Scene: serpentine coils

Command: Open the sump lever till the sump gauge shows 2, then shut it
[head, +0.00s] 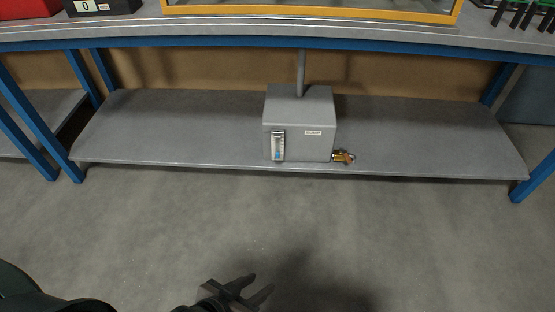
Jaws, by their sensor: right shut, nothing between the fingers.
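The sump is a grey box (298,110) on the low shelf under the bench, with a small white label (313,132) too small to read. My left gripper (261,283) is at the bottom edge, well in front of the shelf, with fingers apart and empty. My right gripper is not seen.
A grey pipe (301,72) runs up from the box to the bench. The shelf (180,125) is bare on both sides. Blue legs (535,180) stand at its ends. The yellow-framed tray (315,14) is on the bench top. The floor in front is clear.

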